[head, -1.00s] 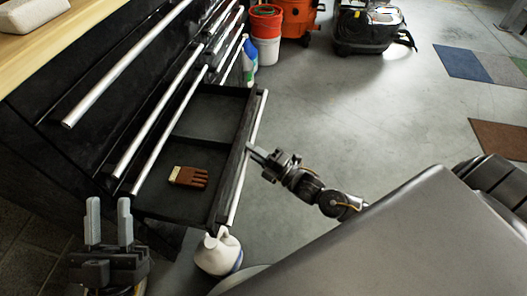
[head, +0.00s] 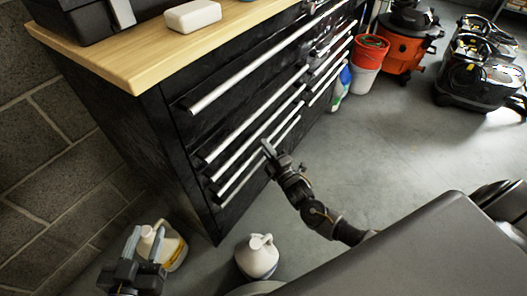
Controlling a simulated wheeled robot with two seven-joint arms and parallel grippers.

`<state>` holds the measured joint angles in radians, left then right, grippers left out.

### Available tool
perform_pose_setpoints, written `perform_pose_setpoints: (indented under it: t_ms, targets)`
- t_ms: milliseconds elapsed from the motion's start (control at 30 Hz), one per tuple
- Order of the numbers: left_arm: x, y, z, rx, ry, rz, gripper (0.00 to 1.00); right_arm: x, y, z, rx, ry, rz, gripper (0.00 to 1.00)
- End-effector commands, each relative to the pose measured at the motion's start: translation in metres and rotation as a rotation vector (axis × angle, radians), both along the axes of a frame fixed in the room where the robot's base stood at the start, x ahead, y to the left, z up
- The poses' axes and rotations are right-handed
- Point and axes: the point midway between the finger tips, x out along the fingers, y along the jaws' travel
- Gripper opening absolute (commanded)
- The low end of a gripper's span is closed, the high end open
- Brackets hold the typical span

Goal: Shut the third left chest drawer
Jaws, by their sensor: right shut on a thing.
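The black chest (head: 125,125) has a left column of drawers with long silver handles. The drawer that stood open is now in, its front about flush with the others; a small gap cannot be ruled out. My left gripper (head: 144,243) is open and empty, low at the front left, apart from the chest. The inside of the drawer and the brush in it are hidden.
A white jug (head: 257,258) stands on the floor before the chest; another jug (head: 174,250) stands behind my left gripper. A white block (head: 193,16) lies on the wooden top (head: 140,58). A red bucket (head: 371,48) and orange vacuum (head: 404,50) stand beyond.

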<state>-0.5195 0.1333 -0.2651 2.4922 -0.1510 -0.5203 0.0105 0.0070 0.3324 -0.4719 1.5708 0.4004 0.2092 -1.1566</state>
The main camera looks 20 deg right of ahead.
Motion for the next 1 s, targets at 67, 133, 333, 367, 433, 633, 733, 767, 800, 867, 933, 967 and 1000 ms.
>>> perform_pose_setpoints:
  t_ms: [67,133,333,367,433,633,733,767,800,867,933,967,1000]
  targets:
    - [0.0001,0.0012,-0.0016,0.004,0.01,0.003,0.37,0.0015,-0.0022,-0.0003,0.0,0.002,-0.009,0.0]
    - [0.0001,0.0017,-0.0027,0.007,0.015,0.006,0.37,0.0025,-0.003,-0.0003,0.0,0.001,-0.012,0.0]
    - [0.0001,0.002,-0.0035,0.008,0.019,0.006,0.37,0.0042,-0.0027,0.0002,0.0,0.0,-0.012,0.0]
    - [0.0001,0.002,-0.0035,0.008,0.019,0.006,0.37,0.0044,-0.0027,0.0004,0.0,0.0,-0.011,0.0]
    - [0.0001,0.0021,-0.0036,0.008,0.019,0.006,0.37,0.0048,-0.0021,0.0006,0.001,0.0,-0.011,0.0]
    - [0.0,0.002,-0.0036,0.008,0.019,0.006,0.37,0.0046,-0.0024,0.0008,0.0,-0.001,-0.01,0.31]
    - [0.0002,0.002,-0.0037,0.008,0.019,0.006,0.37,0.0038,-0.0032,0.0005,0.0,-0.001,-0.012,0.37]
    - [0.0003,0.0021,-0.0037,0.008,0.019,0.006,0.37,0.0036,-0.0035,0.0005,0.001,-0.001,-0.013,0.37]
    - [0.0002,0.002,-0.0037,0.008,0.019,0.006,0.37,0.0034,-0.0038,0.0004,0.0,0.0,-0.013,0.37]
    - [0.0003,0.002,-0.0036,0.008,0.018,0.006,0.37,0.0033,-0.0039,0.0003,-0.001,0.0,-0.013,0.37]
    - [0.0003,0.002,-0.0034,0.008,0.018,0.006,0.37,0.003,-0.0038,0.0001,-0.001,0.0,-0.013,0.37]
    - [0.0002,0.002,-0.0033,0.008,0.018,0.006,0.37,0.0024,-0.0037,0.0,-0.001,0.0,-0.013,0.37]
    - [0.0003,0.0021,-0.0031,0.009,0.02,0.006,0.37,0.0007,-0.0038,-0.0004,0.0,0.001,-0.012,0.37]
